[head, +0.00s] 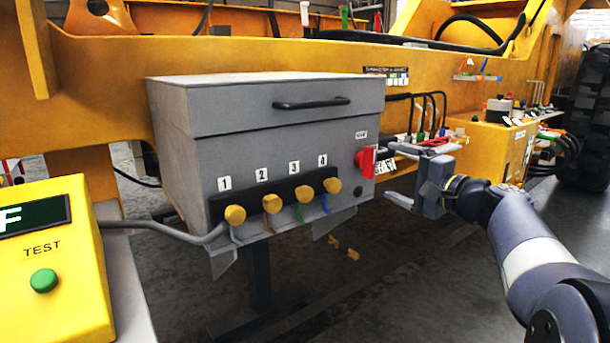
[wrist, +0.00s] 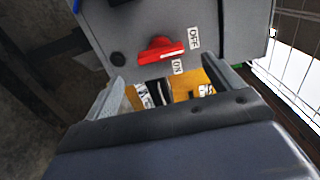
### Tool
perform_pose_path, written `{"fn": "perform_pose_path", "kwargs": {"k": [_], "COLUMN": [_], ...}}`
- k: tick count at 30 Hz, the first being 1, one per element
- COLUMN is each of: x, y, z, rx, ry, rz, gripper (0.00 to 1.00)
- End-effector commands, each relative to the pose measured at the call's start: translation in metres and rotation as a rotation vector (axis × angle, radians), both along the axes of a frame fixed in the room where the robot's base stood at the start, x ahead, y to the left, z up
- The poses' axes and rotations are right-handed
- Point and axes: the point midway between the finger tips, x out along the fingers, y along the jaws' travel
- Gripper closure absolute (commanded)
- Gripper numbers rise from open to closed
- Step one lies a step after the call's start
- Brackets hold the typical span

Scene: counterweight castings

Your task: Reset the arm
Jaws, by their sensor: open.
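My gripper (head: 392,172) is open and empty, just right of the grey metal box (head: 215,155) in the head view. Its two fingers point left toward the box's right end. The red rotary switch (head: 366,160) on the box front is beside the upper finger. My arm reaches in from the lower right of the head view.
The box has a black handle (head: 312,103) and several numbered yellow knobs (head: 235,215) with coloured wires. A yellow tester (head: 62,265) with a green button (head: 44,281) stands at left. A yellow chassis beam (head: 420,62) runs behind. Floor right of the box is open.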

Motion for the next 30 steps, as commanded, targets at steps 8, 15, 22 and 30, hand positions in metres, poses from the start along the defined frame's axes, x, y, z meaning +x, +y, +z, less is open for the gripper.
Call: {"fn": "perform_pose_path", "kwargs": {"k": [8, 15, 22, 30], "x": [-0.033, 0.005, 0.043, 0.053], "y": [-0.023, 0.005, 0.032, 0.039], "z": [-0.001, -0.002, -0.001, 0.006], "rx": [0.0, -0.001, -0.001, 0.097], "ry": [0.0, -0.001, -0.001, 0.071], "rz": [0.001, 0.005, 0.004, 0.0], "gripper": [0.13, 0.13, 0.13, 0.13]}}
